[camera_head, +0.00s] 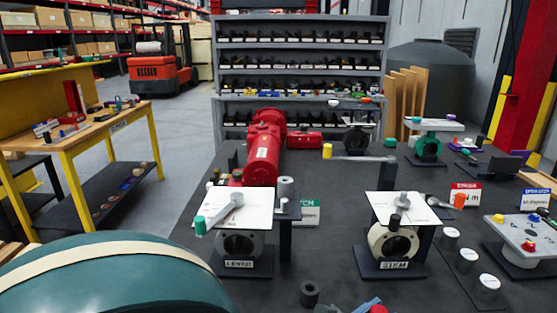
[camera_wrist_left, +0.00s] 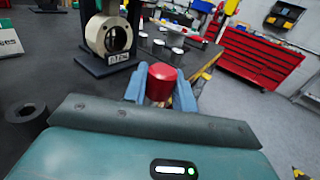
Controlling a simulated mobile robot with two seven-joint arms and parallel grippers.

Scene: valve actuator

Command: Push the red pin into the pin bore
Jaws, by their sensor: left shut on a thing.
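My left gripper (camera_wrist_left: 160,92) has blue fingers shut on the red pin (camera_wrist_left: 162,78), whose rounded red end shows between the fingertips in the left wrist view. In the head view only a bit of the blue fingers (camera_head: 366,304) and of red shows at the bottom edge. A valve body with a round opening (camera_wrist_left: 108,38) stands beyond the fingers, apart from the pin; in the head view the right valve (camera_head: 393,243) and left valve (camera_head: 238,243) stand on dark stands. I cannot tell which opening is the pin bore. My right gripper is not in view.
A dark hollow ring (camera_head: 309,293) lies on the dark table (camera_head: 330,215) near the front. Several white-topped cylinders (camera_head: 467,259) and a grey plate with knobs (camera_head: 528,235) are at the right. A red actuator (camera_head: 264,150) lies behind the left valve.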

